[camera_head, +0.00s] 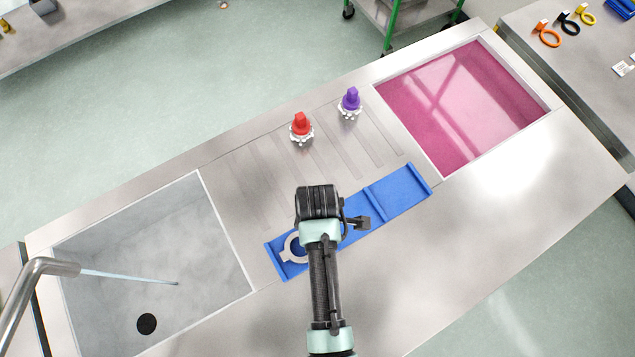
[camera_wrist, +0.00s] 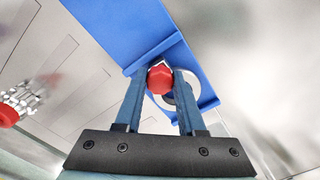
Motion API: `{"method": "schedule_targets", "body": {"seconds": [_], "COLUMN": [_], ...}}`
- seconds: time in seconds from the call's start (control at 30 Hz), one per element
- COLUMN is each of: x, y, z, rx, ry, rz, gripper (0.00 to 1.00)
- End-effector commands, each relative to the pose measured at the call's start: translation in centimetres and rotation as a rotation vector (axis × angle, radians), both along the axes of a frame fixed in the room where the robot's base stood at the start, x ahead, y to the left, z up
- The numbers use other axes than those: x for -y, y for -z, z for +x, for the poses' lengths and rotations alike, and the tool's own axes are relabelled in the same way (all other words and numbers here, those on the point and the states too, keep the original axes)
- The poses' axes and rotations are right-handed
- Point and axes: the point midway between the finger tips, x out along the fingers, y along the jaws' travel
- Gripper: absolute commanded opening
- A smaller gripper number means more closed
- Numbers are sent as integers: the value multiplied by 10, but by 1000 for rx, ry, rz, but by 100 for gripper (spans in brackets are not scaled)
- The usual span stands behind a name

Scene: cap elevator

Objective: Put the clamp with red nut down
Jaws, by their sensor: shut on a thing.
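The clamp's red nut (camera_wrist: 160,81) shows in the wrist view between the two fingertips of my gripper (camera_wrist: 159,72), which is shut on it. The clamp's pale grey ring (camera_head: 288,247) shows in the head view over the left part of the blue tray (camera_head: 405,193). The wrist view shows part of the ring just behind the nut, also over blue. I cannot tell whether the clamp touches the tray. My arm hides the fingers and the nut in the head view.
A red-topped piece (camera_head: 301,125) and a purple-topped piece (camera_head: 350,101) stand on the ribbed counter behind the tray. A sink with a tap (camera_head: 55,266) is at left. A basin of pink liquid (camera_head: 460,100) is at right. The tray's right part looks empty.

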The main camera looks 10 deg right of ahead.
Motion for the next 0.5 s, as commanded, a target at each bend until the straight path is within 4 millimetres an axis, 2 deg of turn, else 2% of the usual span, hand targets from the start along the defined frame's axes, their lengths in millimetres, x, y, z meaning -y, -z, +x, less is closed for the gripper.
{"method": "schedule_targets", "body": {"seconds": [0.17, 0.2, 0.33, 0.37, 0.5], "x": [0, 0, 0, 0, 0], "y": [2, 2, 1, 1, 1], "z": [0, 0, 0, 0, 0], "rx": [1, 0, 0, 0, 0], "ry": [0, 0, 0, 0, 0], "rz": [0, 0, 0, 0, 0], "gripper": [0, 42, 66, 69, 69]}}
